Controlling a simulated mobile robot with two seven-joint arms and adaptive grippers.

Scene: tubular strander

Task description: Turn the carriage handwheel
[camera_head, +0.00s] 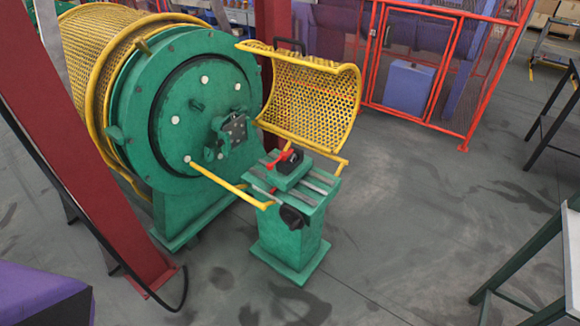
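A dark round handwheel (293,217) is on the front face of the green carriage stand, just under its top. The green carriage (290,170) sits on top of the stand on grey rails (318,186), with a red lever (280,158) and a black block on it. The stand's green pedestal (290,246) rests on the floor. Neither of my grippers is in view, so nothing touches the handwheel in this picture.
A green strander drum (205,90) with yellow mesh guards (310,100) stands behind and left of the stand. A yellow rod (225,184) runs between them. A red post (85,150) slants at left. A red fence (420,70) stands behind. The floor right of the stand is clear.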

